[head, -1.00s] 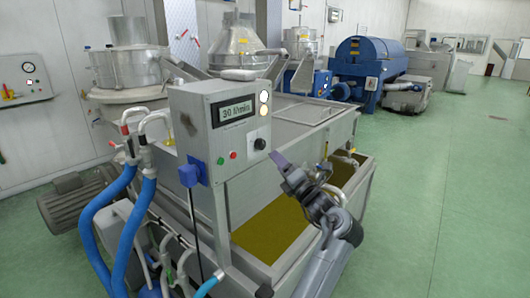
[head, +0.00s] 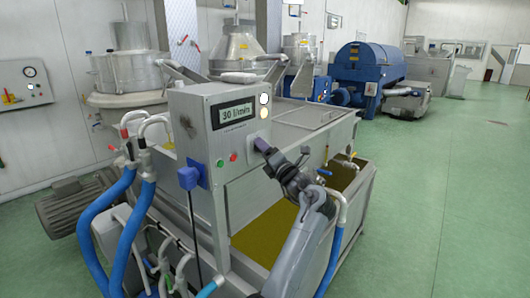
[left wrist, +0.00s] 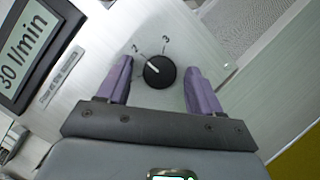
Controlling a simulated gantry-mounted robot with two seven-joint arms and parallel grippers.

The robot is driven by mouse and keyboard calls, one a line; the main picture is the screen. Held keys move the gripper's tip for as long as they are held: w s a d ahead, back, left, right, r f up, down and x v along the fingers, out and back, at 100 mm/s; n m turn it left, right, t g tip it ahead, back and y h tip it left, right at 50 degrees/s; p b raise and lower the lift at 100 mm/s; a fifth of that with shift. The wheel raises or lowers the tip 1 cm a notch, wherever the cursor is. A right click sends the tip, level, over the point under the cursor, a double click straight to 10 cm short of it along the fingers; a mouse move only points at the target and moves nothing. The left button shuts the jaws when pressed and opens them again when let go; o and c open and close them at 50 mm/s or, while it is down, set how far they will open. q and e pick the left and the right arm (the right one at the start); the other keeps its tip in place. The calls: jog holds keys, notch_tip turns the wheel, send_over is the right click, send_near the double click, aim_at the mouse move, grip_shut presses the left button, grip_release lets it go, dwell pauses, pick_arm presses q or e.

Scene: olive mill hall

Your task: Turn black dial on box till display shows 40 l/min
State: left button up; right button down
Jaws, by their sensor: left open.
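The grey control box (head: 188,110) stands at the middle left of the head view. Its display (head: 233,113) reads 30 l/min, and the display also shows at the upper left of the left wrist view (left wrist: 22,50). My right gripper is not in view.
Blue hoses (head: 137,205) stand to the left. The green floor (head: 440,200) at right is clear.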

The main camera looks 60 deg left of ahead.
pick_arm(q)
jog(key=shift+c, duration=0.4)
jog(key=c, duration=1)
jog(key=shift+r+m+t+h+p, duration=0.15)
jog(key=shift+m+h+p, duration=0.6)
jog(key=shift+m+p, duration=1.6)
jog(key=shift+r+m+t+h+p, duration=0.15)
jog(key=shift+m+h+p, duration=0.55)
jog(key=shift+m+p, duration=1.6)
jog(key=shift+r+m+h+p, duration=0.15)
jog(key=shift+m+h+p, duration=0.8)
jog(key=shift+p, duration=2.6)
jog(key=o, duration=1.1)
